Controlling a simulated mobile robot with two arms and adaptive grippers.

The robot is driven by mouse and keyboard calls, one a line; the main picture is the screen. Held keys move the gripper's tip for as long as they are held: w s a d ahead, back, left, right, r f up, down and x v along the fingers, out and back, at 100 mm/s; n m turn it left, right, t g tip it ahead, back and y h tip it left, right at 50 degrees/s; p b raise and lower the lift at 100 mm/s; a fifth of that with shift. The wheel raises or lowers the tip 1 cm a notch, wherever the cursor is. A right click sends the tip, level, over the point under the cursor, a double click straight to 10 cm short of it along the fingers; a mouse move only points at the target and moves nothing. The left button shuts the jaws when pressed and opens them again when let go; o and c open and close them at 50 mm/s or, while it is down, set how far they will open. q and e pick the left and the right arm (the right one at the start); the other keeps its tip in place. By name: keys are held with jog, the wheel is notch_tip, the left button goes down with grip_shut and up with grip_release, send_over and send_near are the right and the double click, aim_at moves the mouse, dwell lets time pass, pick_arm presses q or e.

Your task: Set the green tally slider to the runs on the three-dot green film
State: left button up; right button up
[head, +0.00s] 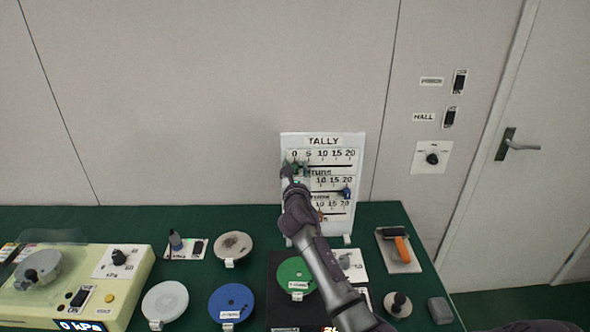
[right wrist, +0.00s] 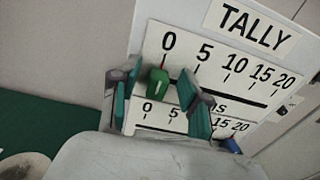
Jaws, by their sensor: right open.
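The white TALLY board (head: 354,146) stands upright at the back of the green table, with three rows marked 0, 5, 10, 15, 20. In the right wrist view the green slider (right wrist: 157,84) sits at the 0 end of the top row. My right gripper (head: 293,168) is open at that end; in the wrist view its fingers (right wrist: 160,102) stand apart on either side of the slider. I cannot tell whether either touches it. A green disc (head: 292,268) with a small label lies in front of the board; any dots are too small to read. My left gripper is out of view.
The blue slider (head: 347,192) is near 20 in the middle row; the orange slider (head: 319,215) is partly behind my right arm. A blue disc (head: 231,296), pale disc (head: 165,299), cream kPa machine (head: 135,280) and orange-handled tool (head: 402,249) lie around.

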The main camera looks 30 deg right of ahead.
aim_at(309, 163)
grip_shut()
jog(key=shift+d, duration=0.1)
dwell(0.3)
jog(key=s+d+p, duration=0.2)
jog(key=d, duration=0.1)
jog(key=shift+s+d, duration=0.15)
jog(key=shift+d, duration=0.1)
jog(key=shift+a, duration=0.1)
